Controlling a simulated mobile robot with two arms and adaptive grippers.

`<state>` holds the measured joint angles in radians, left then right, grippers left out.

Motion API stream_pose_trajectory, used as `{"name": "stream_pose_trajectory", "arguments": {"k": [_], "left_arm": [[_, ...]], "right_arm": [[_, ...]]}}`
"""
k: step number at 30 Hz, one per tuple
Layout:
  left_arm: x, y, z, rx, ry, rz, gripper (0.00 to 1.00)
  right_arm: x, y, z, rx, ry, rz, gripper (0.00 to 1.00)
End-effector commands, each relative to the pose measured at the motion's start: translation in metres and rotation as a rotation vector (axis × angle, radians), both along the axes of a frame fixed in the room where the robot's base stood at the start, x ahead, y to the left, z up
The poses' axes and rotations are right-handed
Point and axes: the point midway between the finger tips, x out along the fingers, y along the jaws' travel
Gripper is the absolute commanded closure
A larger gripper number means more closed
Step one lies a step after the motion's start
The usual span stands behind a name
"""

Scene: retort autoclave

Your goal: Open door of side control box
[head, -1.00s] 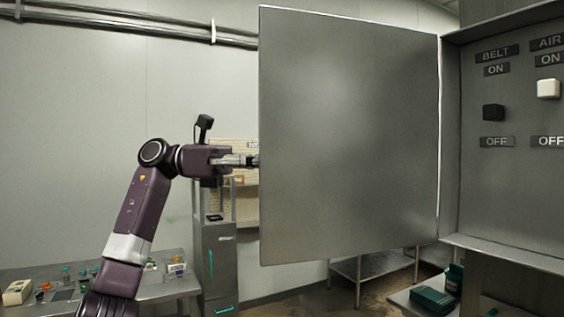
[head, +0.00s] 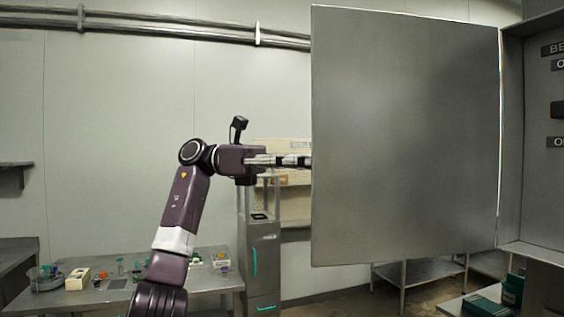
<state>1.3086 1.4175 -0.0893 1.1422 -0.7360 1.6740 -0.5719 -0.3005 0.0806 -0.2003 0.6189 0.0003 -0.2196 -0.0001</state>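The control box door (head: 405,135) is a large flat grey metal panel, swung wide open on its right-hand hinge side. The grey control box (head: 538,150) stands at the right edge, with its inside panel and part of a black switch (head: 556,110) in view. My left gripper (head: 306,161) reaches in from the left, at the door's free left edge. Its fingertips are at or behind that edge, so I cannot tell whether they touch or grip it. My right gripper is not in view.
A steel table (head: 205,284) with small items stands at lower left. A grey cabinet (head: 263,262) stands behind my arm. A low metal shelf (head: 420,271) is below the door, and green boxes (head: 490,302) are at lower right.

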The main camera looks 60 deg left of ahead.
Motion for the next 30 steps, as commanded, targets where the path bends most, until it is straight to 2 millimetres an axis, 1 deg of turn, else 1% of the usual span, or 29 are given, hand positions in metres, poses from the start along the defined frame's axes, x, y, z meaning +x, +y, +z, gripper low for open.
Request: {"name": "stream_pose_trajectory", "arguments": {"k": [1, 3, 15, 24, 30], "left_arm": [[-0.006, 0.008, 0.002, -0.003, -0.006, 0.001, 0.74], [-0.012, 0.017, 0.001, -0.004, -0.005, 0.0, 0.74], [-0.037, 0.05, 0.001, -0.003, -0.004, -0.001, 0.74], [-0.047, 0.065, 0.001, -0.001, -0.002, 0.0, 0.74], [-0.051, 0.07, 0.0, -0.001, 0.0, 0.0, 0.74]], "right_arm": [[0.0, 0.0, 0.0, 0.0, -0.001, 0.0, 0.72], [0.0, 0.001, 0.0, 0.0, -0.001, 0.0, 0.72], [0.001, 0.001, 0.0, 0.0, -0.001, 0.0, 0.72], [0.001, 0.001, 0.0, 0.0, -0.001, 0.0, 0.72], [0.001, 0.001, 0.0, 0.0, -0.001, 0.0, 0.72]]}}
